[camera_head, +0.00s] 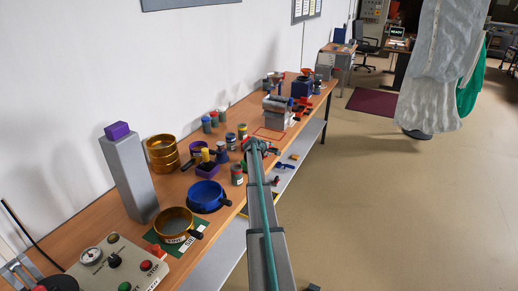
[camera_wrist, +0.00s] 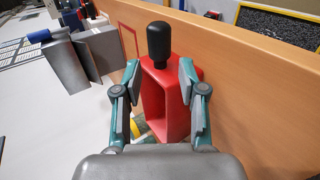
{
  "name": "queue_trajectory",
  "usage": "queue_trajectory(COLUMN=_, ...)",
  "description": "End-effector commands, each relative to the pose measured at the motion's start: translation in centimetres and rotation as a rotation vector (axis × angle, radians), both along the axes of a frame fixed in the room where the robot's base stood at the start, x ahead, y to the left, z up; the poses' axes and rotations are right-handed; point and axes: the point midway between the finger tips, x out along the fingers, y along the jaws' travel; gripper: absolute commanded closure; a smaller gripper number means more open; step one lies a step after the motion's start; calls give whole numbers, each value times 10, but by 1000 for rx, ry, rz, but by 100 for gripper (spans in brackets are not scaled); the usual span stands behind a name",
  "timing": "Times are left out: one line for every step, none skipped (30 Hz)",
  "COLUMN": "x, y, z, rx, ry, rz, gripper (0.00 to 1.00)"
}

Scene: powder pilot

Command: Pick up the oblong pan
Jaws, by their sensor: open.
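A red, long, box-shaped pan (camera_wrist: 163,107) with a black handle (camera_wrist: 159,42) shows in the wrist view; it looks like the oblong pan. My gripper (camera_wrist: 159,79) is open, with one finger on each side of the red pan. I cannot tell whether the fingers touch it. In the head view my gripper (camera_head: 259,146) is over the table's front edge, and I cannot pick out the red pan there. A round blue pan (camera_head: 206,195) and a round gold pan (camera_head: 174,223) stand nearer on the table.
The wooden table (camera_head: 163,200) runs along the wall. A grey jar (camera_head: 237,175) stands just left of my arm. A grey post (camera_head: 129,178) with a purple block, gold stacked rings (camera_head: 162,153) and a control box (camera_head: 118,262) stand nearer.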

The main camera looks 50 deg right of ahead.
Motion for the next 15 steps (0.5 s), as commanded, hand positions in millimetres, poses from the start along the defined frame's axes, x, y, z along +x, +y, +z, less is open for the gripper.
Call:
queue_trajectory(x=1, y=-3, z=-1, rx=0, ry=0, rz=0, gripper=59)
queue_trajectory(x=1, y=-4, z=-1, rx=0, ry=0, rz=0, gripper=59)
queue_trajectory(x=2, y=-5, z=-2, rx=0, ry=0, rz=0, gripper=59)
queue_trajectory(x=3, y=-7, z=-3, rx=0, ry=0, rz=0, gripper=59)
queue_trajectory(x=4, y=-10, z=-4, rx=0, ry=0, rz=0, gripper=59)
queue_trajectory(x=5, y=-14, z=-6, rx=0, ry=0, rz=0, gripper=59)
queue_trajectory(x=6, y=-17, z=-8, rx=1, ry=0, rz=0, gripper=59)
queue_trajectory(x=8, y=-20, z=-10, rx=1, ry=0, rz=0, gripper=59)
queue_trajectory(x=9, y=-25, z=-13, rx=2, ry=1, rz=-1, gripper=59)
queue_trajectory(x=11, y=-29, z=-15, rx=2, ry=0, rz=-1, gripper=59)
queue_trajectory(x=11, y=-32, z=-18, rx=2, ry=-1, rz=-2, gripper=59)
queue_trajectory(x=12, y=-36, z=-21, rx=1, ry=-1, rz=-2, gripper=59)
queue_trajectory(x=13, y=-39, z=-23, rx=1, ry=-1, rz=-1, gripper=59)
queue_trajectory(x=13, y=-41, z=-25, rx=1, ry=-1, rz=-1, gripper=59)
queue_trajectory(x=13, y=-42, z=-28, rx=1, ry=-1, rz=-1, gripper=59)
